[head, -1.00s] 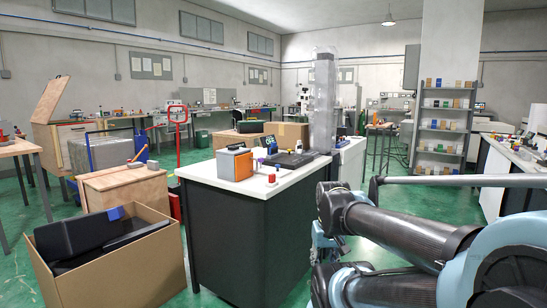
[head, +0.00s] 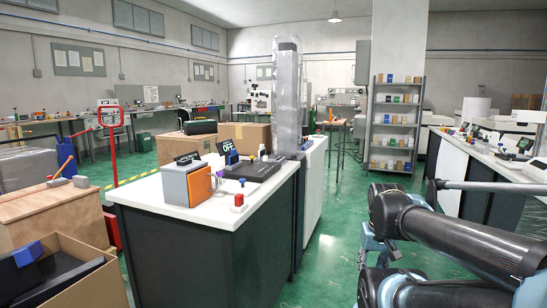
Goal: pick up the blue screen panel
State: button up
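A small blue panel with a dark screen face (head: 229,150) stands tilted on the white-topped counter (head: 190,213), behind an orange and grey box. Its screen shows light lettering, too small to read surely. My arm's dark and light-blue links fill the lower right of the head view, right of the counter and well apart from the panel. I cannot make out my gripper's fingers in this view.
The orange and grey box (head: 187,184), a red-topped button piece (head: 239,202) and a flat black device (head: 255,169) share the counter. A clear column (head: 287,90) rises behind. An open cardboard box (head: 95,280) stands at lower left. Green floor (head: 335,235) is free right of the counter.

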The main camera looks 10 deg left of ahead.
aim_at(234, 158)
jog(key=z, duration=0.1)
jog(key=i, duration=1.85)
jog(key=u, duration=0.55)
